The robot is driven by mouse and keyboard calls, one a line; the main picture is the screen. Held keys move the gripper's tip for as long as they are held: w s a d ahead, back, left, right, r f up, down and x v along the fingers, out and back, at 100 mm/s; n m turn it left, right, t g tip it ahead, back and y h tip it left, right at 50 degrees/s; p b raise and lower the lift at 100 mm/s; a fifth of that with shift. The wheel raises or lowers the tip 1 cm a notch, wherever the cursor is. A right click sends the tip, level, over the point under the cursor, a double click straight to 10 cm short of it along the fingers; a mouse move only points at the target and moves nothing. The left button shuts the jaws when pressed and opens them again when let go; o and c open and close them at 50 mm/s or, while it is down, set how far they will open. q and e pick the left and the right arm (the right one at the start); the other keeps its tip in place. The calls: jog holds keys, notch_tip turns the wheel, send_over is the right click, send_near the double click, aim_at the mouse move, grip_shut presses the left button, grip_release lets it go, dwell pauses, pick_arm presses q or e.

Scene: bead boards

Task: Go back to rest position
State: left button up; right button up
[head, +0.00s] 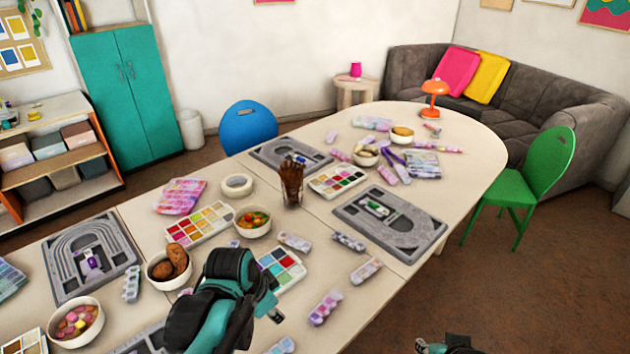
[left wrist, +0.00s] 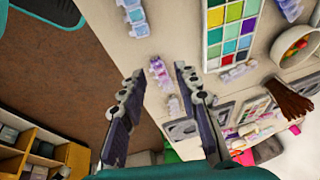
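My left gripper (head: 276,314) is over the near part of the table in the head view, mostly hidden behind my own arm. In the left wrist view its two fingers (left wrist: 158,74) are spread apart, with nothing between them. My right gripper (head: 448,346) shows only as a small piece at the bottom edge of the head view, right of the table and over the floor. Grey bead boards lie on the table, one at the left (head: 122,252), one at the right (head: 428,240) and one farther back (head: 262,154).
The long table (head: 330,243) holds a brush cup (head: 292,185), paint palettes, bead bowls (head: 253,222) and several small bead containers (head: 325,307). A green chair (head: 510,195) stands on the right and a blue chair (head: 249,125) behind. Open floor (head: 520,290) lies at the front right.

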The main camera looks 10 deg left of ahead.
pick_arm(q)
jog(key=s+n+t, duration=0.1)
jog(key=n, duration=0.1)
jog(key=s+r+n+t, duration=0.1)
jog(key=s+n, duration=0.1)
jog(key=n, duration=0.1)
jog(key=s+n+t+y, duration=0.1)
jog(key=n, duration=0.2)
jog(key=shift+s+a+r+t, duration=0.3)
jog(key=shift+s+a, duration=0.1)
jog(key=shift+o, duration=0.2)
dwell(0.4)
